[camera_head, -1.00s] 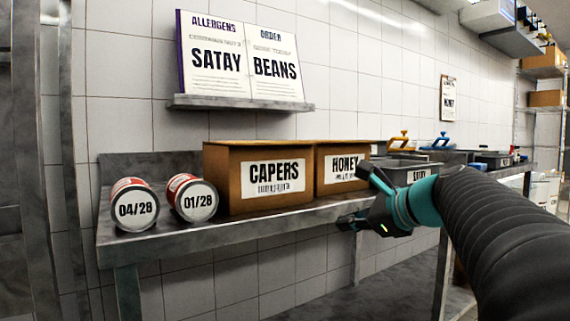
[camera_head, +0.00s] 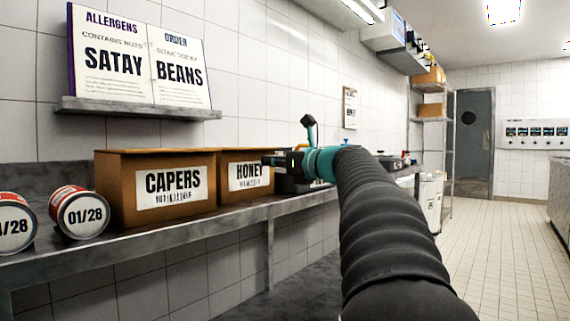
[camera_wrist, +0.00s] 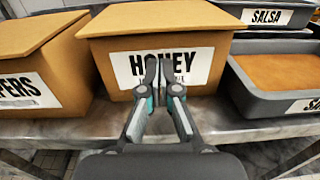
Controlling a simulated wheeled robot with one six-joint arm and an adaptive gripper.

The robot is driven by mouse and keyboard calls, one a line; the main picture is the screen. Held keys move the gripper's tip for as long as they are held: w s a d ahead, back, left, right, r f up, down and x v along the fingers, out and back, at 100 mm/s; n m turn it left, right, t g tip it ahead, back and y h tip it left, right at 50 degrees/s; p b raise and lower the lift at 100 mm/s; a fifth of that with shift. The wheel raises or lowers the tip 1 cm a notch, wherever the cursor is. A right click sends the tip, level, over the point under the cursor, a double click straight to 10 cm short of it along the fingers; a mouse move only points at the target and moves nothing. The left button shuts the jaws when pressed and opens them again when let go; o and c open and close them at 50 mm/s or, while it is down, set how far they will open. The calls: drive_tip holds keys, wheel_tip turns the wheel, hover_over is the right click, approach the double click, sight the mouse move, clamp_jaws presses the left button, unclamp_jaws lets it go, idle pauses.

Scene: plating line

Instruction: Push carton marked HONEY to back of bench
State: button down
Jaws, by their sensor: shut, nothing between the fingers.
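The HONEY carton (camera_head: 244,178) is a brown box with a white label, standing on the metal bench (camera_head: 215,222) just right of the CAPERS carton (camera_head: 157,190). In the wrist view the HONEY carton (camera_wrist: 112,52) is straight ahead, with its front face toward me and its lid closed. My gripper (camera_wrist: 160,66) is shut and empty, its fingertips in front of the lower middle of the label, covering part of the lettering. In the head view my gripper (camera_head: 270,160) is at the carton's front right. I cannot tell whether the fingertips touch the carton.
The CAPERS carton stands close on the left. A grey tray marked SALSA (camera_wrist: 266,95) with orange contents sits close on the right, another SALSA tray (camera_wrist: 262,18) behind it. Date-marked cans (camera_head: 80,212) lie at the bench's left. A book (camera_head: 140,58) rests on a wall shelf.

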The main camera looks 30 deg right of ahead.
sight(249, 160)
drive_tip(key=shift+x, duration=2.55)
drive_tip(key=shift+w+a+r+p, duration=0.1)
drive_tip(key=shift+w+r+p, duration=0.1)
drive_tip(key=shift+w+p, duration=0.2)
drive_tip(key=p+x, duration=0.9)
drive_tip(key=x, duration=0.6)
drive_tip(key=shift+w+a+f+p, duration=0.1)
drive_tip(key=shift+w+f+p, duration=0.05)
drive_tip(key=shift+w+p, duration=0.2)
drive_tip(key=shift+w+a, duration=0.15)
drive_tip(key=shift+a, duration=0.15)
drive_tip(key=shift+d, duration=0.35)
drive_tip(key=b+v, duration=0.1)
drive_tip(key=v, duration=0.6)
drive_tip(key=b+v, duration=0.1)
drive_tip(key=v, duration=0.6)
drive_tip(key=shift+a+f, duration=0.1)
drive_tip(key=shift+a, duration=0.1)
